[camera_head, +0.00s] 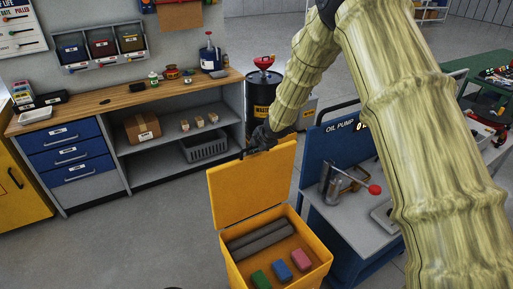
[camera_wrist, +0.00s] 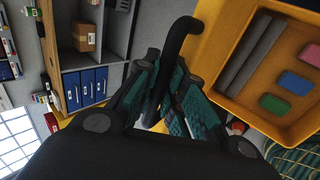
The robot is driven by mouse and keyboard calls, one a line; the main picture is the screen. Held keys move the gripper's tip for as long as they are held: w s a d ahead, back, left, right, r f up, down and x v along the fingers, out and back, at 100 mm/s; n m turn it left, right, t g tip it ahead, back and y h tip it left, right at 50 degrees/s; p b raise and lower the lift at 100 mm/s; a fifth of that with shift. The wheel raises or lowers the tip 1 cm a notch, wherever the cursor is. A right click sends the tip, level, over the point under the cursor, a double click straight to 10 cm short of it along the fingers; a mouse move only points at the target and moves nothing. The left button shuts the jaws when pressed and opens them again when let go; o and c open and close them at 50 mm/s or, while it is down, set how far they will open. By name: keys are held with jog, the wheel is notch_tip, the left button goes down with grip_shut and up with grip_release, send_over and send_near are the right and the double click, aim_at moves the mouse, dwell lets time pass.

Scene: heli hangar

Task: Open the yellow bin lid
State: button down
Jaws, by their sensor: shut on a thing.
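The yellow bin (camera_head: 318,245) stands on the floor at the lower middle of the head view. Its yellow lid (camera_head: 235,190) is raised and stands roughly upright at the back left of the bin. Inside the bin are grey bars (camera_head: 258,238), a green block (camera_head: 261,280), a blue block (camera_head: 282,271) and a pink block (camera_head: 301,258). My gripper (camera_head: 262,138) is at the lid's top edge. In the wrist view my gripper (camera_wrist: 170,80) is shut on a black curved handle (camera_wrist: 181,35), with teal finger pads on both sides; the bin's open inside shows at right.
A blue oil pump cart (camera_head: 335,215) stands close to the right of the bin. A workbench (camera_head: 130,100) with blue drawers and shelves runs along the back left. A black waste drum (camera_head: 262,90) is behind the lid. The floor left of the bin is clear.

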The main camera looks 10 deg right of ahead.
jog(key=c, duration=1.5)
grip_release()
jog(key=shift+d, duration=0.1)
jog(key=shift+r, duration=0.1)
jog(key=v, duration=1.2)
jog(key=shift+w, duration=0.1)
